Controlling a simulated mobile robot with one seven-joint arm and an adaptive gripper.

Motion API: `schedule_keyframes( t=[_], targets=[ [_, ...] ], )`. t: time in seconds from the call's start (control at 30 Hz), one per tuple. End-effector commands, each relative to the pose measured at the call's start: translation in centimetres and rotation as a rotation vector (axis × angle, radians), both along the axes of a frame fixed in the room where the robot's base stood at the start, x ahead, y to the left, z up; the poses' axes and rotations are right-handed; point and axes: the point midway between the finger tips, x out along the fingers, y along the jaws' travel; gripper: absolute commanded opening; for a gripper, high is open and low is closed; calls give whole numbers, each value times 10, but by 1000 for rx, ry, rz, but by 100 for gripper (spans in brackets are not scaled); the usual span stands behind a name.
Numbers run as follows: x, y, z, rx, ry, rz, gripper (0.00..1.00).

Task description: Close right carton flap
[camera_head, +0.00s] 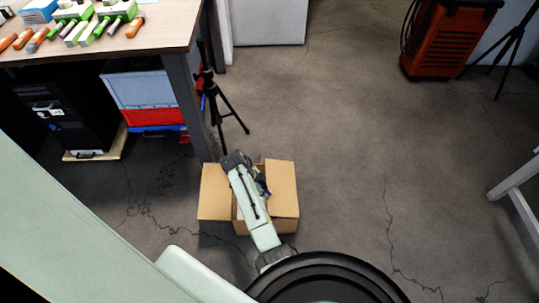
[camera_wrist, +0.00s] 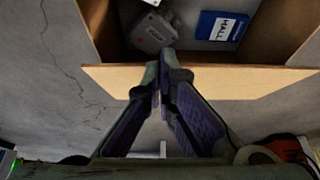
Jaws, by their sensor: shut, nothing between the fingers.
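The open cardboard carton (camera_head: 240,226) stands on the floor in the head view, partly covered by my arm. Its left flap (camera_head: 212,192) is spread outward, and its right flap (camera_head: 282,183) shows as a tan panel on the right side. In the wrist view my gripper (camera_wrist: 160,82) is shut and empty. Its fingertips overlap a tan flap (camera_wrist: 235,82) that runs across the picture; I cannot tell whether they touch it. Beyond that flap, a grey device (camera_wrist: 152,33) and a blue box marked HALL (camera_wrist: 222,27) lie inside the carton.
A table (camera_head: 150,40) with several green and orange tools stands at the upper left. A black tripod (camera_head: 212,95) stands close behind the carton. A red-orange machine (camera_head: 437,42) is at the upper right. The floor right of the carton is clear.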

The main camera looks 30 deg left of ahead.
Motion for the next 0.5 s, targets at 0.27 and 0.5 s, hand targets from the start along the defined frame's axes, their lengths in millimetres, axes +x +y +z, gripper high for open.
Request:
schedule_keyframes(
  t=[0.27,0.5],
  targets=[
    [-4,7,-23,1,0,1,0],
    [-6,8,-29,1,0,1,0]
  ],
)
